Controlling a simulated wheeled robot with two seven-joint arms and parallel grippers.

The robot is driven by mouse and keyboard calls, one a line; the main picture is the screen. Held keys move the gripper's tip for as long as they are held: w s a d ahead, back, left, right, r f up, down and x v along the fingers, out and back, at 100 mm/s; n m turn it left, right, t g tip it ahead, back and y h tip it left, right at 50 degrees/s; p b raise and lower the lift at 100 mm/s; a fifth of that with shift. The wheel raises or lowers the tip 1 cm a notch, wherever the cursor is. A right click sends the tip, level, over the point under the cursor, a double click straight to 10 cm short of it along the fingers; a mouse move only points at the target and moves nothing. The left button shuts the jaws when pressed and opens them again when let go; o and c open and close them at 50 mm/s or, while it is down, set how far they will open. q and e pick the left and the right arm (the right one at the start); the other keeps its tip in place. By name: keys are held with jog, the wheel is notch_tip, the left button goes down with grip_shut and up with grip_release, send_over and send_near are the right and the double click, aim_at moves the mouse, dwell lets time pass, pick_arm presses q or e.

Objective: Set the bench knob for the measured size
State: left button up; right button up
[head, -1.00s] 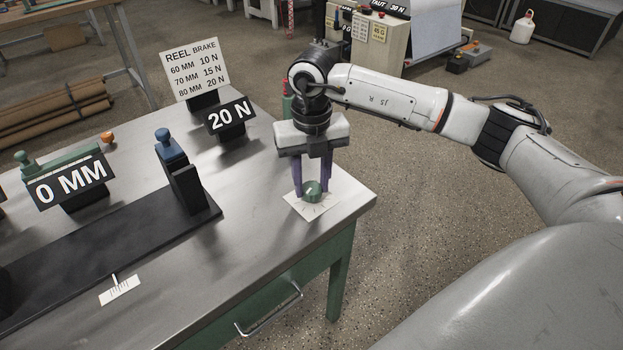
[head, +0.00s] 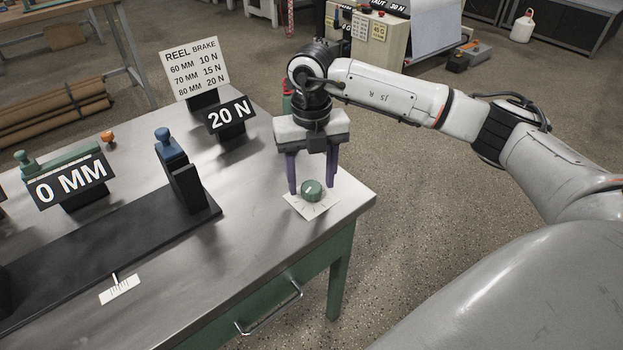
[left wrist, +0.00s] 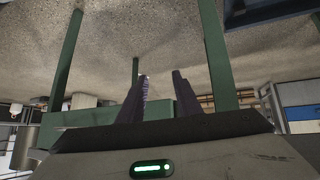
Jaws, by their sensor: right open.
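The green bench knob (head: 311,191) sits on a white dial card (head: 322,207) near the right corner of the bench top. My right gripper (head: 311,183) is open just above it, with its purple fingers apart on either side of the knob. A "20 N" sign (head: 231,117) stands behind the knob to the left. The "REEL BRAKE" chart (head: 195,68) reads 60 MM 10 N, 70 MM 15 N, 80 MM 20 N. A size sign (head: 71,182) reads "0 MM". In the left wrist view, my left gripper (left wrist: 160,98) has its fingers apart and nothing between them.
A dark gauge base (head: 110,245) with a blue-topped upright (head: 170,148) lies left of the knob. A small orange knob (head: 108,137) and a small scale card (head: 120,290) are also on the bench. The metal top (head: 250,220) between gauge and knob is clear.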

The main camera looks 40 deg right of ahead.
aim_at(311, 187)
pick_arm(q)
jog(key=shift+w+r, duration=0.4)
pick_arm(e)
notch_tip(311, 187, up, 10)
jog(key=shift+f, duration=0.2)
pick_arm(q)
jog(key=shift+s+f, duration=0.1)
jog(key=shift+s, duration=0.1)
